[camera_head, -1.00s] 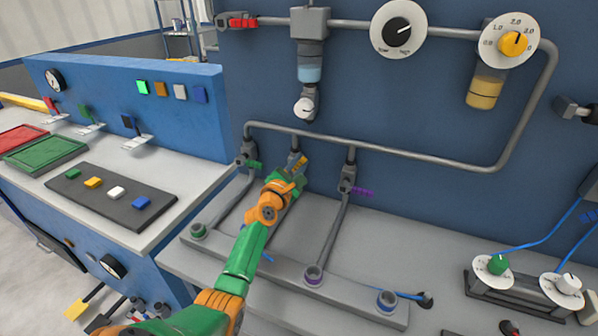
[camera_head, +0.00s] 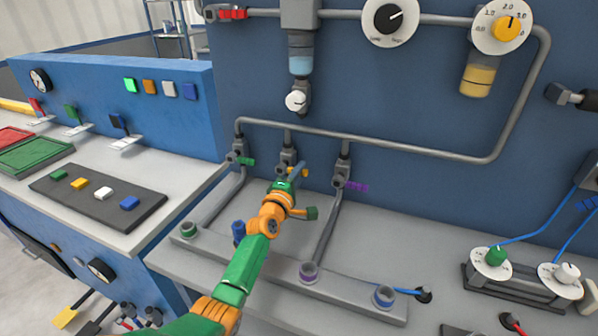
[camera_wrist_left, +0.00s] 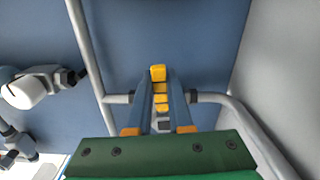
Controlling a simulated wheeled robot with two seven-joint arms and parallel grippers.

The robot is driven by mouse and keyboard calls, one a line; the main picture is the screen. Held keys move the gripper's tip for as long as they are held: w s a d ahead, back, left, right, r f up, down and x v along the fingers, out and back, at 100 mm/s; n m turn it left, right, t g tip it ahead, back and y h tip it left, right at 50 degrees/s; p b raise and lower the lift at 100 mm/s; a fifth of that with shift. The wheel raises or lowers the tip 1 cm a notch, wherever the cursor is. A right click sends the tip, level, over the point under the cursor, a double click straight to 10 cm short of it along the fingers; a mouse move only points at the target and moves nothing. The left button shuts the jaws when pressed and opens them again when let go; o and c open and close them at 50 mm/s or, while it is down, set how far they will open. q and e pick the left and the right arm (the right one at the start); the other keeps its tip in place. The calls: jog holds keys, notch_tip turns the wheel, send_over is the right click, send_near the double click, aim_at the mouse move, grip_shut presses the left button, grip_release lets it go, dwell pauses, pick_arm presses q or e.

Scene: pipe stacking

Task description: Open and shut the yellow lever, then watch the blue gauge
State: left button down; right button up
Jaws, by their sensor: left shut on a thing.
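The yellow lever (camera_wrist_left: 158,90) sits between the fingers of my left gripper in the left wrist view, on the middle valve of the pipe. It also shows in the head view (camera_head: 303,173), partly covered by my fingers. My left gripper (camera_head: 296,171) is shut on it; its fingers lie along both sides of the lever in the wrist view. No gauge is clearly blue. A round black-and-white gauge (camera_head: 40,78) is on the blue panel at far left, and another (camera_head: 101,269) is on the bench front. My right gripper is not in view.
A green lever (camera_head: 246,161) and a purple lever (camera_head: 357,187) flank the yellow one closely. Below, a grey bar carries green, purple and blue-ringed (camera_head: 384,297) ports. Two dials (camera_head: 491,262) with blue cables stand at right. The grey bench between is largely clear.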

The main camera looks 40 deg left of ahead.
pick_arm(q)
jog(key=shift+f+m, duration=0.3)
jog(key=shift+m, duration=0.3)
jog(key=c, duration=0.8)
grip_release()
jog(key=shift+s+d, duration=0.1)
jog(key=shift+s, duration=0.2)
jog(key=p+v, duration=0.1)
jog(key=v, duration=0.5)
jog(key=shift+s+p, duration=0.2)
jog(key=shift+p, duration=0.15)
